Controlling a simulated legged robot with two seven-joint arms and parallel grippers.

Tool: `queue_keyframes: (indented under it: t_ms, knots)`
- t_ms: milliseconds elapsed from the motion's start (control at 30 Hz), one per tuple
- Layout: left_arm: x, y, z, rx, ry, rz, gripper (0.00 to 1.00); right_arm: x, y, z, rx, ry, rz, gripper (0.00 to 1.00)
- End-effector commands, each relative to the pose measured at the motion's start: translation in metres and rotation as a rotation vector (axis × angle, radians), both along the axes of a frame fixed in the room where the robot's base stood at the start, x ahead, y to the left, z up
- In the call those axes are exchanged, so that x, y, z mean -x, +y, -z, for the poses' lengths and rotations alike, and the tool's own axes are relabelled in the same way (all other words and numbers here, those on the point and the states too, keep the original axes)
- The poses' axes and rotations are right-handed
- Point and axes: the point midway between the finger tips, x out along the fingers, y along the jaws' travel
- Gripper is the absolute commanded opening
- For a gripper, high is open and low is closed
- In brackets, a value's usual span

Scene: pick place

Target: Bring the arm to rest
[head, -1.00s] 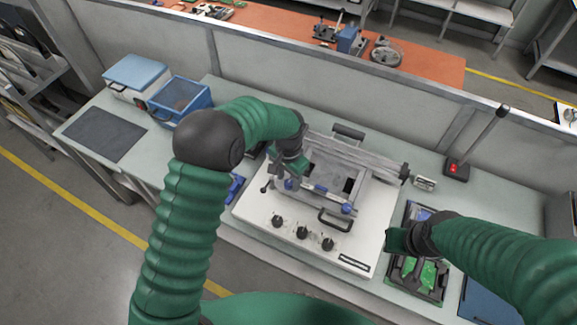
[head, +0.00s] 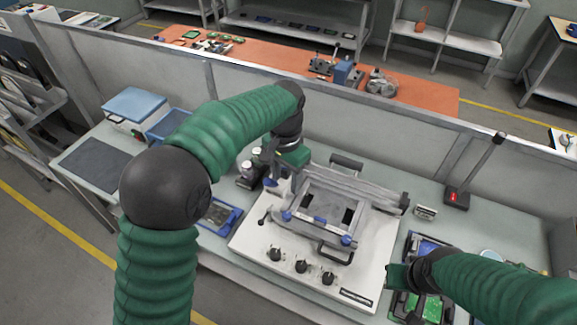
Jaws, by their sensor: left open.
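My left arm comes in from the left and bends over the bench. My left gripper (head: 270,165) hangs above the bench at the left edge of the white machine, open and with nothing seen between its fingers. The machine (head: 375,262) has a grey frame, black knobs in front and a black handle. My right arm comes in from the lower right. My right gripper (head: 398,276) is over the dark tray (head: 447,313) right of the machine; its fingers are too hidden to tell their state.
A blue tray (head: 232,222) lies left of the machine. Small bottles (head: 247,168) stand behind it. A blue bin (head: 165,128), a blue-lidded box (head: 136,104) and a dark mat (head: 95,165) are at the left. A red-button post (head: 456,198) stands at the right. A low partition runs behind the bench.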

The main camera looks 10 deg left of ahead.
Motion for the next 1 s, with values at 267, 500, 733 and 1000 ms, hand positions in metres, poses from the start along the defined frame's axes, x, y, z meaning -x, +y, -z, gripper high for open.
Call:
queue_keyframes:
  t_ms: [267, 500, 733, 1000]
  knots:
    - [0.014, 0.011, 0.007, 0.000, -0.021, -0.047, 0.48, 0.000, 0.000, 0.000, 0.000, 0.000, 0.000, 0.21]
    - [0.108, 0.066, 0.048, 0.025, -0.145, -0.322, 0.48, 0.000, 0.000, 0.000, 0.000, 0.000, 0.000, 0.21]
    - [0.186, 0.094, 0.078, 0.058, -0.224, -0.520, 0.48, 0.000, 0.000, 0.000, 0.000, 0.000, 0.000, 0.21]
    - [0.193, 0.095, 0.082, 0.062, -0.231, -0.539, 0.48, 0.000, 0.000, 0.000, 0.000, 0.000, 0.000, 0.21]
